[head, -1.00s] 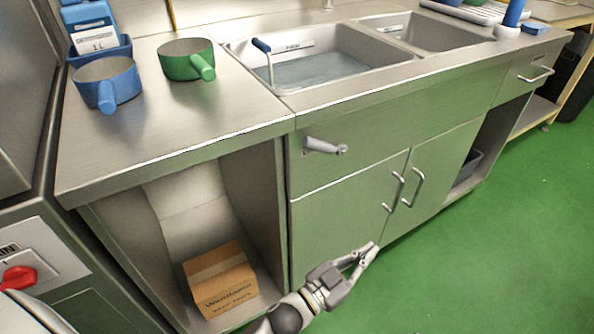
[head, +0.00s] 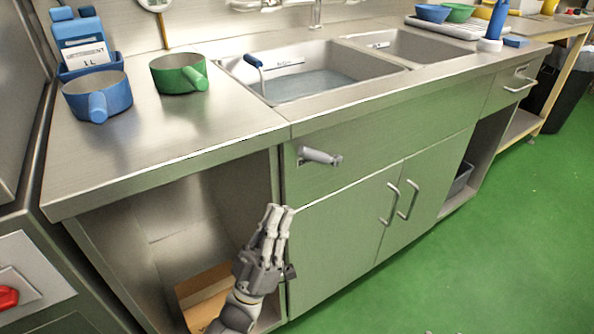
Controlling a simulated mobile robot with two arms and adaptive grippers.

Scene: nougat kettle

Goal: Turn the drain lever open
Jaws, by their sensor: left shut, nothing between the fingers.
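The drain lever (head: 322,157) is a short grey metal handle on the front panel under the sink, lying about level and pointing right. My left gripper (head: 279,208) is below and to the left of the lever, fingers pointing up. Its fingers are together and empty, apart from the lever. The sink basin (head: 345,98) above holds water, and a thin rod with a blue grip (head: 253,62) stands at its left.
A blue pan (head: 98,97) and a green pan (head: 180,75) stand on the counter. Cabinet door handles (head: 390,204) stick out right of the lever. A cardboard box (head: 206,288) sits in the open bay behind my left arm. The green floor (head: 480,270) at right is clear.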

